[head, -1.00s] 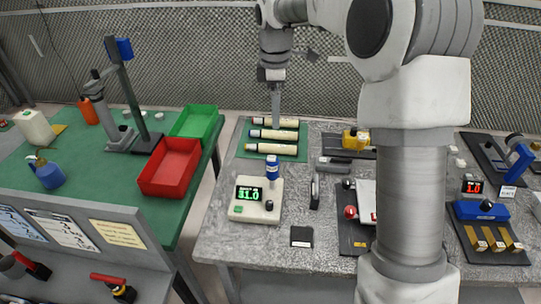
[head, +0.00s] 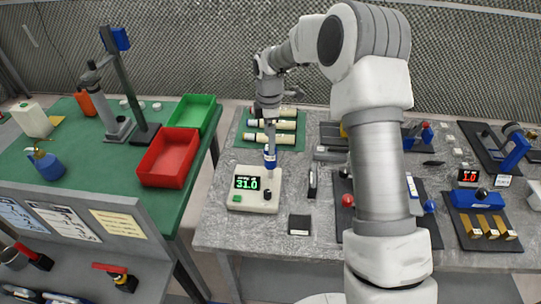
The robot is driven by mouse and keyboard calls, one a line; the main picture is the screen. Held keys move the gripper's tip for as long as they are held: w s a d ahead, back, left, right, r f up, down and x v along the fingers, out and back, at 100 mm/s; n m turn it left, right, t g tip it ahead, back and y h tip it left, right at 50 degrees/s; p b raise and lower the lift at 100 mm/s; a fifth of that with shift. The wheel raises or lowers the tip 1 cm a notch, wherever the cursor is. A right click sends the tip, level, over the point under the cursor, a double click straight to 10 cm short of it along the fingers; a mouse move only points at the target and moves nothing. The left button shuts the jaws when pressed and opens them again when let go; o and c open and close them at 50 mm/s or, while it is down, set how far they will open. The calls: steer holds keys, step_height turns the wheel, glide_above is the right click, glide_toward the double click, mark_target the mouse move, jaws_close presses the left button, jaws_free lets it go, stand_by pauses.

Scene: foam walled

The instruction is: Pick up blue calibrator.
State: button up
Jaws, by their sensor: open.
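The blue calibrator (head: 270,160) is a small upright cylinder with a blue body and a pale band. It stands at the back of a cream instrument (head: 245,205) with a green lit display reading 31.0. My gripper (head: 270,146) points down at the top of the calibrator, with its fingertips at or just above it. The jaws are open. Whether the fingers touch the calibrator or lie around it is too small to tell.
Several cream cylinders (head: 270,139) lie on a green mat close behind my gripper. A dark upright piece (head: 312,182) stands right of the instrument, and a small black block (head: 299,224) lies in front. A red bin (head: 169,157) and green bin (head: 192,112) sit on the left table.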

mark_target(271, 157)
steer(key=shift+s+d+f+p, duration=0.1)
steer(key=shift+f+p, duration=0.2)
steer(key=shift+f, duration=1.15)
steer(key=shift+s+d+f+p, duration=0.1)
steer(key=shift+f+p, duration=0.2)
steer(key=shift+f, duration=1.1)
jaws_close()
